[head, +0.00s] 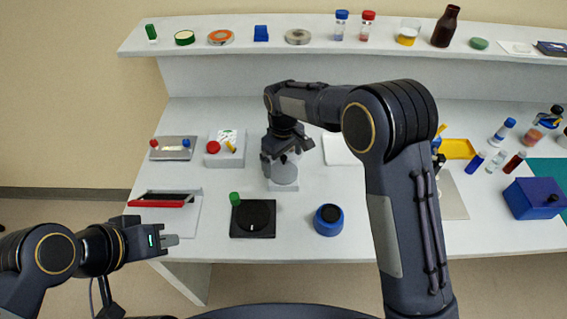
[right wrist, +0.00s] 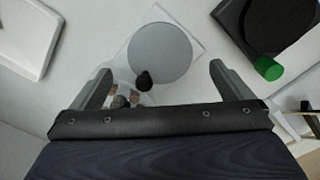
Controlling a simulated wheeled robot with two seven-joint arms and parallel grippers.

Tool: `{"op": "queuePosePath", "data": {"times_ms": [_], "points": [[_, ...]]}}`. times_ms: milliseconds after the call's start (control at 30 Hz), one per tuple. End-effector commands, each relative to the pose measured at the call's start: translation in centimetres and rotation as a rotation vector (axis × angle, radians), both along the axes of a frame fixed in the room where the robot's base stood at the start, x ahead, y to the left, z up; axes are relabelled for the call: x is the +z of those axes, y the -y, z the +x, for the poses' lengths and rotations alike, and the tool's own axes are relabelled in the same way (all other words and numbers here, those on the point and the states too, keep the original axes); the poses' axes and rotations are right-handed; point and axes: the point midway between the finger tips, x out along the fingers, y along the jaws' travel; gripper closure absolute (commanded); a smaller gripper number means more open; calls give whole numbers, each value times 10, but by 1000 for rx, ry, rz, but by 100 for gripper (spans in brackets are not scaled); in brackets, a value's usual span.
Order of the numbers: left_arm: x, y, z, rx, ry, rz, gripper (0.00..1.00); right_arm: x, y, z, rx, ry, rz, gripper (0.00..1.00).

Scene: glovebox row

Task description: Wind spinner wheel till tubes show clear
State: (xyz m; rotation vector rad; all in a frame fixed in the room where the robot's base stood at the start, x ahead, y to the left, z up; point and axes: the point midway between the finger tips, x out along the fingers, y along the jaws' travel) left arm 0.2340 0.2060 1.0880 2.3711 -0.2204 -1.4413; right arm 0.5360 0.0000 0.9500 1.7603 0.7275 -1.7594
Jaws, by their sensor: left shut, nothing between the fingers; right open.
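The spinner, a grey disc (head: 284,174) on a pale square base, stands on the bench near the middle of the head view. In the right wrist view its round grey disc (right wrist: 160,50) carries a small black knob (right wrist: 143,80). Small brownish, see-through shapes, perhaps the tubes (right wrist: 121,100), show beside the knob; their contents are too small to judge. My right gripper (head: 285,158) is open above the spinner, pointing down, and hides part of it. In the wrist view the fingers are apart, with the knob between them. My left gripper (head: 175,240) is shut and empty at the bench's front left.
A black square unit (head: 253,232) with a green knob (head: 235,198) and a blue round pot (head: 328,219) stand in front of the spinner. A white box with a red button (head: 213,147) is to its left. A blue box (head: 534,198) and several vials are at the right.

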Motion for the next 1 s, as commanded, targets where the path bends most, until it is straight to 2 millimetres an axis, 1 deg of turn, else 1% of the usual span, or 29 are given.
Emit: {"op": "queuePosePath", "data": {"times_ms": [33,100,233,367,567,667,900,933,1000], "points": [[3,0,0,0,0,0,100,-8,1,-1,0,-5,-2,1],[5,0,0,0,0,0,100,-18,1,-1,-1,-4,-2,1],[7,0,0,0,0,0,100,-31,0,0,-1,-2,-1,1],[8,0,0,0,0,0,100,-37,0,0,-1,-1,1,1],[7,0,0,0,0,0,100,-37,0,0,-1,-1,1,1],[7,0,0,0,0,0,100,-37,0,0,-1,-1,1,11],[7,0,0,0,0,0,100,-37,0,0,-1,-1,1,43],[7,0,0,0,0,0,100,-37,0,0,-1,-1,1,46],[7,0,0,0,0,0,100,-37,0,0,-2,-1,1,46]]}}
